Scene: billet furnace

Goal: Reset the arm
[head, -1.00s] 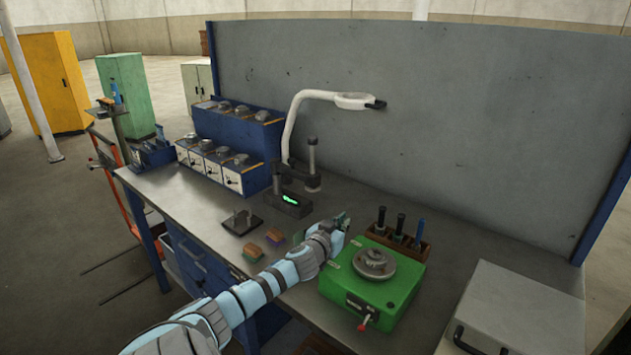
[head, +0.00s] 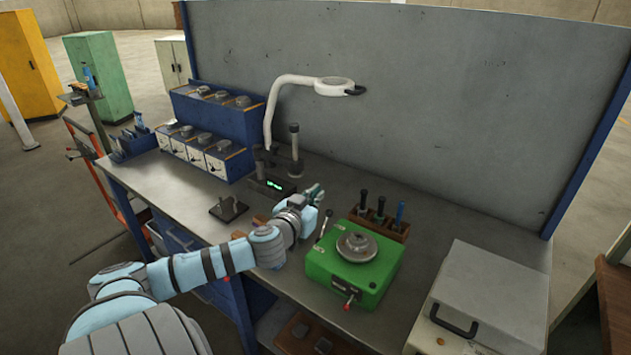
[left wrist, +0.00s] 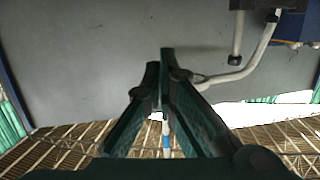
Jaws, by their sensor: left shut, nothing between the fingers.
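My left arm reaches in from the lower left in the head view, over the grey workbench (head: 190,203). My left gripper (head: 318,190) is above the bench, behind and left of the green machine (head: 350,268). In the left wrist view the two dark green fingers (left wrist: 160,62) come together at the tips, shut with nothing between them. My right gripper is not in view.
A white lamp arm (head: 276,98) and a small box with a green display (head: 272,187) stand behind the gripper. A holder with several tools (head: 384,225) is to its right. A grey case (head: 488,290) is at the right. A grey panel (head: 430,110) closes the back.

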